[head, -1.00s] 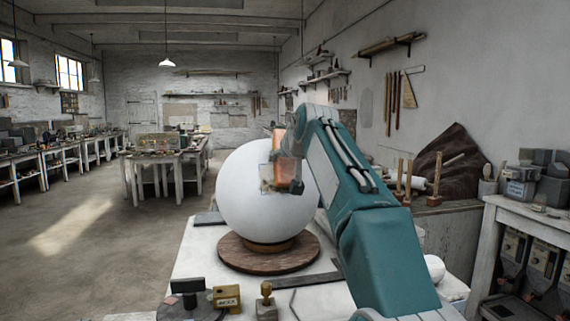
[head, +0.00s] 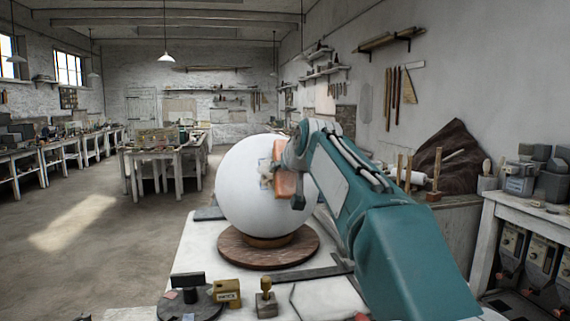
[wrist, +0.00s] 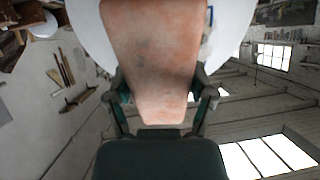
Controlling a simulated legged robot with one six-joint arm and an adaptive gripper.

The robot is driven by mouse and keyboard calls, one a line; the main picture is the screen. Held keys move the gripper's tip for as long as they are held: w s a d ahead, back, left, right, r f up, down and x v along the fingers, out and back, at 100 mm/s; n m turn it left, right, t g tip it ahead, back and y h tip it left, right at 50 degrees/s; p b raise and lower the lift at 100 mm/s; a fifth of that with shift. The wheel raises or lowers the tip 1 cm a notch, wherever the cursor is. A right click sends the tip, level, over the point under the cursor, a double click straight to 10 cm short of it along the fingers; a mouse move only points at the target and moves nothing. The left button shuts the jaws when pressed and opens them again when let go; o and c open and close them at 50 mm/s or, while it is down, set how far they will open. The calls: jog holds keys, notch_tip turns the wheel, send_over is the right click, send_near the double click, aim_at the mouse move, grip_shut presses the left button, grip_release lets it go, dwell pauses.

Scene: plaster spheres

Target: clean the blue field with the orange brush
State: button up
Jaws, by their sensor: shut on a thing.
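A large white plaster sphere (head: 250,205) stands on a round wooden base on the table. My gripper (head: 297,178) is at the sphere's right front side, shut on the orange brush (head: 285,183). In the wrist view the orange brush (wrist: 153,50) fills the upper middle, between the two fingers of my gripper (wrist: 162,98). A small pale grey patch shows at the brush's left side, against the sphere; I cannot tell what it is. The blue field is not clearly seen; a small bluish bit shows right of the brush in the wrist view. Brush contact with the sphere is hidden.
The round wooden base (head: 240,254) sits on the white table (head: 195,246). A small yellow box (head: 227,293), a wooden-knobbed stamp (head: 266,299) and a dark round stand (head: 188,303) lie at the front. A side bench (head: 522,207) stands at the right. The floor at left is clear.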

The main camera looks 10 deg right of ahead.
jog(key=shift+f, duration=0.15)
jog(key=shift+w+d+r, duration=0.1)
jog(key=shift+w+r, duration=0.5)
jog(key=shift+r, duration=0.3)
jog(key=shift+w+d+r, duration=0.1)
jog(key=shift+w+r, duration=0.45)
jog(key=shift+r, duration=0.35)
jog(key=shift+s+a, duration=0.1)
jog(key=shift+s+f, duration=0.25)
jog(key=shift+s, duration=0.3)
jog(key=shift+s+f, duration=0.2)
jog(key=shift+s, duration=0.35)
jog(key=shift+w+a+f, duration=0.1)
jog(key=shift+w+f, duration=0.35)
jog(key=shift+w, duration=0.15)
jog(key=shift+s+f, duration=0.1)
